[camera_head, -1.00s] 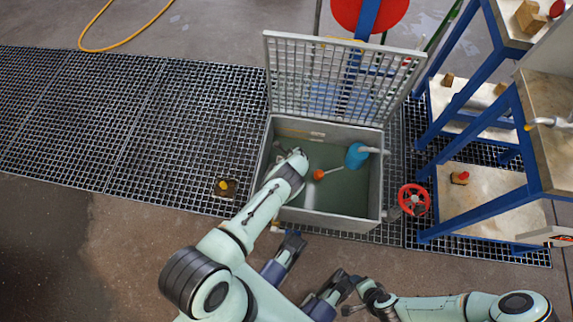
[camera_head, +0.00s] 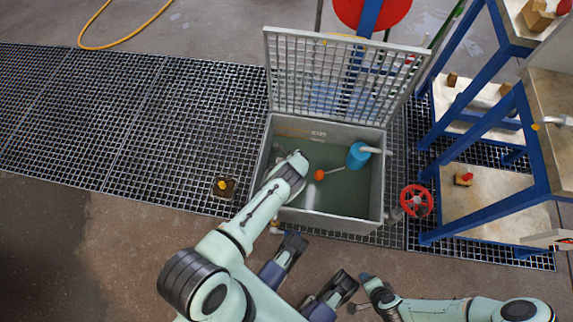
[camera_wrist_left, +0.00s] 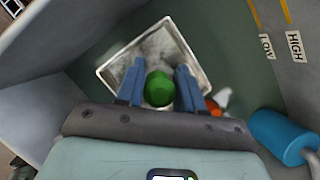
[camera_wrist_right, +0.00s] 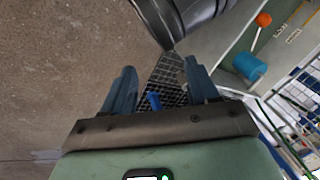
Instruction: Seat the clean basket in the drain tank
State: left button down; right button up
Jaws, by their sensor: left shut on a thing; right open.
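The drain tank (camera_head: 378,205) is an open grey box with greenish liquid inside and its grating lid raised at the back. My left arm reaches into the tank's left part, and its hand hides most of what is below it in the head view. In the left wrist view, my left gripper (camera_wrist_left: 160,80) is shut on a green ball knob (camera_wrist_left: 158,90). The basket (camera_wrist_left: 181,40), a pale square tray with a mottled inside, shows beyond the knob, inside the tank and turned at an angle. Its contact with the tank floor cannot be told. My right gripper (camera_head: 355,293) is open and empty over the floor.
A blue cylinder (camera_head: 357,155) and an orange ball (camera_head: 319,174) on a rod are inside the tank. A red handwheel (camera_head: 416,201) stands at its right. The grating lid (camera_head: 340,80) is behind. Blue-framed shelving (camera_head: 480,213) is at the right; floor grating lies left.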

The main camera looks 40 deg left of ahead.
pick_arm(q)
jog(key=shift+f, duration=0.35)
jog(key=shift+f+b, duration=0.25)
jog(key=shift+b, duration=0.15)
jog(key=shift+f+b, duration=0.95)
jog(key=shift+f, duration=0.15)
pick_arm(e)
jog(key=shift+g, duration=0.3)
jog(key=shift+s+d+f, duration=0.25)
jog(key=shift+f, duration=0.5)
jog(key=shift+s+d+f, duration=0.2)
jog(key=shift+d+f, duration=0.1)
jog(key=shift+f, duration=0.5)
jog(key=shift+s+d+f, duration=0.25)
jog(key=shift+f, duration=0.5)
pick_arm(q)
jog(key=shift+b, duration=0.5)
pick_arm(e)
jog(key=shift+f, duration=0.5)
pick_arm(q)
jog(key=shift+f+b, duration=1.2)
jog(key=shift+b, duration=0.05)
pick_arm(e)
jog(key=shift+d+x, duration=0.2)
jog(key=shift+x, duration=0.95)
